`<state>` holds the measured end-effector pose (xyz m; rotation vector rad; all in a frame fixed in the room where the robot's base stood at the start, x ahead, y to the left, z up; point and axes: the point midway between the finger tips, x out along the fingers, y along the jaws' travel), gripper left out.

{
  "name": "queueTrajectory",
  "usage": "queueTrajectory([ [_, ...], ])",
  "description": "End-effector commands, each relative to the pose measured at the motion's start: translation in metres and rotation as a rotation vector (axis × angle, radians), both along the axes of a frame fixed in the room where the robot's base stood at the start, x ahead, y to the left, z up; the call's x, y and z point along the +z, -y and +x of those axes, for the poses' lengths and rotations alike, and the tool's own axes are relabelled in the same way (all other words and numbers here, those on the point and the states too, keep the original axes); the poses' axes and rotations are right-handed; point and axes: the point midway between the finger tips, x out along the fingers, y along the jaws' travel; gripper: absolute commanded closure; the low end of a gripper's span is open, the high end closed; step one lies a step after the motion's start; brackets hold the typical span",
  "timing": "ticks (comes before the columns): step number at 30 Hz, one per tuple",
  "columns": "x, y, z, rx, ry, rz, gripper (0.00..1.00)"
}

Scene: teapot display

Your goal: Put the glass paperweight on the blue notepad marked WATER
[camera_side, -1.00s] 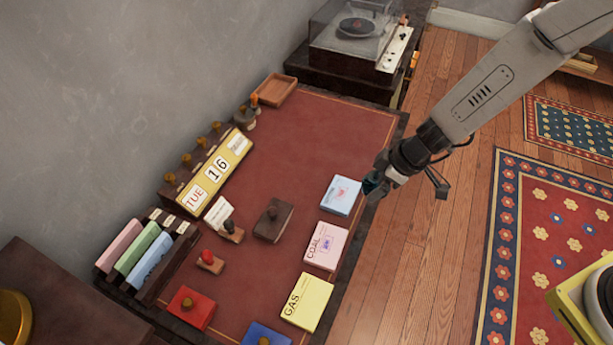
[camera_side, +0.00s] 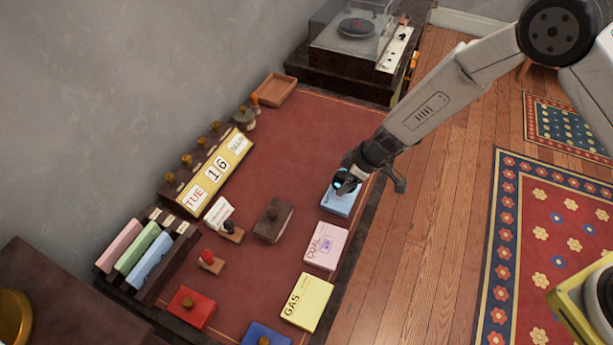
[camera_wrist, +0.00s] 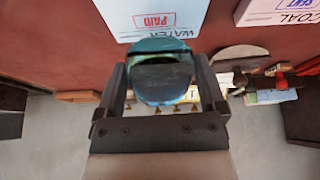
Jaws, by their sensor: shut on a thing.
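The blue notepad (camera_side: 337,206) lies near the right edge of the red desk top. In the wrist view it (camera_wrist: 172,12) shows the word WATER and a red PAID stamp. My gripper (camera_side: 347,183) is over the upper part of this pad in the side view. In the wrist view my gripper (camera_wrist: 162,85) is shut on the glass paperweight (camera_wrist: 162,68), a dark teal rounded piece held between the two fingers. The paperweight overlaps the pad's edge in that view; whether it touches the pad I cannot tell.
The pink COAL pad (camera_side: 326,245) and yellow GAS pad (camera_side: 307,301) lie in line below the blue one. A dark stamp block (camera_side: 273,220) sits to the left. The red desk top (camera_side: 325,130) is clear above the pads.

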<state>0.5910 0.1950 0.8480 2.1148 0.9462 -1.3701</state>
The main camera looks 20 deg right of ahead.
Motion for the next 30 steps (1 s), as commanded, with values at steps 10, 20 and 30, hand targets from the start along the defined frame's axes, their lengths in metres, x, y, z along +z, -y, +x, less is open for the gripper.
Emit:
queueTrajectory([
  [10,-0.005,-0.001,0.004,0.001,0.001,0.000,0.91],
  [20,-0.033,-0.002,0.006,-0.001,-0.001,0.001,0.91],
  [30,-0.037,-0.002,0.006,0.000,0.001,0.000,0.91],
])
